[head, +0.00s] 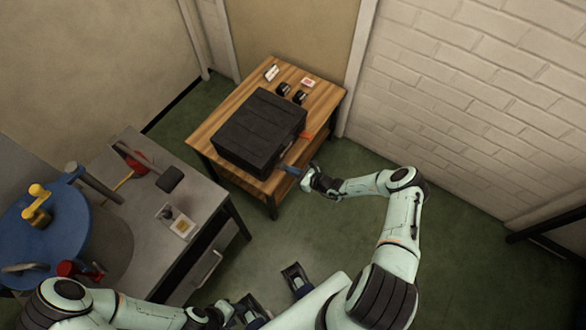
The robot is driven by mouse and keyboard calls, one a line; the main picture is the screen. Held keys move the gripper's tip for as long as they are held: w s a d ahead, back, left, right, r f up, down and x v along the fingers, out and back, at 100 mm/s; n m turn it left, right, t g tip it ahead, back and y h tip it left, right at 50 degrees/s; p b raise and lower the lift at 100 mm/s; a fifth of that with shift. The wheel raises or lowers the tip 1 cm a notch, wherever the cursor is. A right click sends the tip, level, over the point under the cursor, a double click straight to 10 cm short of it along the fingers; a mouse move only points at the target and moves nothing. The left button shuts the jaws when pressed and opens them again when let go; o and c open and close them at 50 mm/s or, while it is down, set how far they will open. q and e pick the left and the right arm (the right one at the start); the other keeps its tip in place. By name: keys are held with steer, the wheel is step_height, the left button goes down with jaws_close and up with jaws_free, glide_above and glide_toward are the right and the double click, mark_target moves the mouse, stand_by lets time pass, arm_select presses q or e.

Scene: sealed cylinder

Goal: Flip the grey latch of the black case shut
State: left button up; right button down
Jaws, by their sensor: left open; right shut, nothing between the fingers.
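The black case (258,127) sits on the wooden table with its lid looking down flat. I cannot make out the grey latch; it is too small or hidden at this distance. My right gripper (293,170) is shut and empty, beside the case's lower right corner at the table's edge. Whether it touches the case is not clear. My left gripper (273,293) is open and empty, low at the bottom of the view, well away from the case.
The wooden table (326,94) also bears two small dark objects (291,93) and small cards (308,82) behind the case. A small orange thing shows at the case's right. A grey workbench (145,235) with tools stands left. Green floor is open at right.

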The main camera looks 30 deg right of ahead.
steer(key=r+p, duration=0.1)
steer(key=p, duration=0.1)
steer(key=w+r+g+p, duration=0.1)
steer(key=p, duration=0.1)
steer(key=shift+w+a+g, duration=0.1)
steer(key=shift+a+g, duration=0.2)
steer(key=shift+a, duration=0.05)
steer(key=shift+f, duration=0.25)
arm_select(q)
steer(key=r, duration=0.1)
steer(key=w+r, duration=0.1)
steer(key=r, duration=0.1)
steer(key=w+r, duration=0.1)
steer(key=r, duration=0.1)
steer(key=shift+w+r, duration=0.2)
steer(key=shift+w, duration=0.05)
steer(key=shift+r, duration=0.1)
arm_select(e)
steer(key=shift+d+r+h, duration=0.1)
steer(key=shift+r+h, duration=0.1)
steer(key=shift+h, duration=0.1)
arm_select(q)
steer(key=shift+w+r+t+p, duration=0.3)
steer(key=shift+w+r+p, duration=0.55)
steer(key=shift+r, duration=0.1)
arm_select(e)
steer(key=shift+r, duration=0.7)
arm_select(q)
steer(key=shift+s, duration=0.15)
